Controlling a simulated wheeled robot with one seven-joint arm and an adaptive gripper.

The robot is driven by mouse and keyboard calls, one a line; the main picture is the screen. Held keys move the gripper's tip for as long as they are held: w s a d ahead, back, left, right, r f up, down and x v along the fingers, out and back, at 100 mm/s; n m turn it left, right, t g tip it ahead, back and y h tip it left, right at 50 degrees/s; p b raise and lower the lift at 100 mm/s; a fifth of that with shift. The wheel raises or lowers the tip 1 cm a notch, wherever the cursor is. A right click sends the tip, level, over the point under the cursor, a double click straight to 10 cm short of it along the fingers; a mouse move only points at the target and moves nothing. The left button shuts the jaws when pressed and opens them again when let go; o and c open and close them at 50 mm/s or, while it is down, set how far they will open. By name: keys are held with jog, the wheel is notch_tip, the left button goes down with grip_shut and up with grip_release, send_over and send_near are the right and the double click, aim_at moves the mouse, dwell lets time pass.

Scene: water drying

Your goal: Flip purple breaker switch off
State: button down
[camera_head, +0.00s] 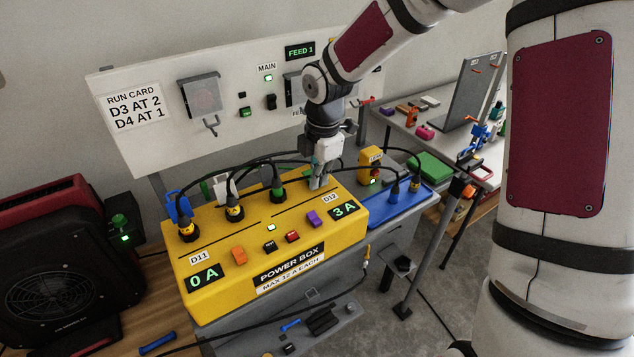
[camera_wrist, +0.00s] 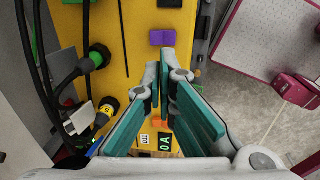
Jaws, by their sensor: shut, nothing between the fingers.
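In the wrist view the purple switch (camera_wrist: 162,38) lies just beyond my fingertips, with two visible halves. My gripper (camera_head: 318,186) points down over the back right part of the box, behind the switch in the head view. In the wrist view my gripper (camera_wrist: 163,82) is shut and empty, its teal finger pads converging near the tips. A gap shows between the fingertips and the switch.
Several black-cabled plugs (camera_head: 278,190) stand along the back of the box. An orange switch (camera_head: 239,255), a black one (camera_head: 270,246) and a red one (camera_head: 292,236) share its top. The left display (camera_head: 204,277) reads "0 A". A blue tray (camera_head: 405,207) is to the right.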

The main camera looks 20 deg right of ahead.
aim_at(314, 216)
jog(key=f, duration=0.7)
jog(key=w+f, duration=0.1)
jog(key=f, duration=0.3)
jog(key=shift+w+a, duration=0.1)
jog(key=shift+a, duration=0.15)
jog(key=shift+w+f+p, duration=0.1)
jog(key=shift+f+p, duration=0.2)
jog(key=shift+f, duration=0.05)
jog(key=shift+w+f+b, duration=0.15)
jog(key=shift+f+b, duration=0.2)
jog(key=shift+s, duration=0.2)
